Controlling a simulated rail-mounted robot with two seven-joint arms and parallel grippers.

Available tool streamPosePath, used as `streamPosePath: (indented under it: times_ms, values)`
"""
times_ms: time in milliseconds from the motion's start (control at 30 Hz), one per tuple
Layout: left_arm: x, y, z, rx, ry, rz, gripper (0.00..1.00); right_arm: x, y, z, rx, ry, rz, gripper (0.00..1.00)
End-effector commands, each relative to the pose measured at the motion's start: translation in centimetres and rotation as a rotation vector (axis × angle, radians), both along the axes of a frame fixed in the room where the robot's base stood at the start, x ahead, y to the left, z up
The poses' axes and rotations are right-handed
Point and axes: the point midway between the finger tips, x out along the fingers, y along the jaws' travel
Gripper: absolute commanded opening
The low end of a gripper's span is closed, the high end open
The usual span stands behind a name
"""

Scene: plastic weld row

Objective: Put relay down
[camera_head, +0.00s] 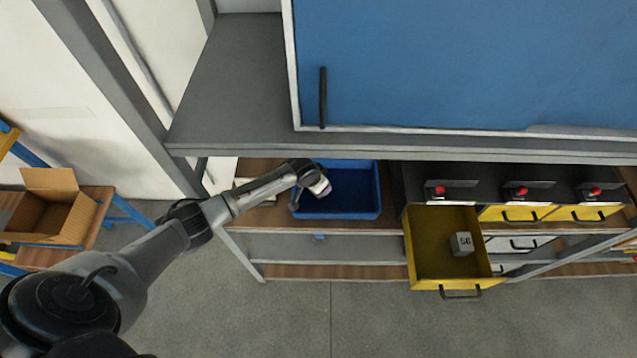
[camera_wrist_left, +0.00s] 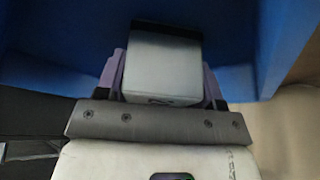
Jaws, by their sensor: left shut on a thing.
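The relay is a light grey block with a dark end. In the left wrist view the relay (camera_wrist_left: 162,72) sits between the purple-grey fingers of my left gripper (camera_wrist_left: 162,80), which is shut on it. Behind it is the blue bin (camera_wrist_left: 50,75). In the head view my left gripper (camera_head: 312,190) is at the left end of the blue bin (camera_head: 345,213), over or just inside its rim; I cannot tell its exact height. The relay is mostly hidden by the gripper there. My right gripper is not in view.
An open yellow drawer (camera_head: 422,262) holds a grey block marked with digits (camera_head: 461,243). Several red-knobbed units (camera_head: 516,190) stand right of the bin. A grey shelf (camera_head: 230,100) overhangs the bench. A cardboard box (camera_head: 60,218) stands at the far left.

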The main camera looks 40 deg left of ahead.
Motion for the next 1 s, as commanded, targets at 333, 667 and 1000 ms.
streamPosePath:
  times_ms: [333,667,1000]
  values:
    - [0.0,0.0,-0.2,0.0,0.001,0.0,0.87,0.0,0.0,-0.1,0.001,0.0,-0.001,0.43]
    - [-0.1,0.0,0.6,0.0,0.0,-0.001,0.87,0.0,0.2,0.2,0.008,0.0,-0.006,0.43]
    - [-2.4,0.2,5.9,0.002,-0.001,-0.002,0.87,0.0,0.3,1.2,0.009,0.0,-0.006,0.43]
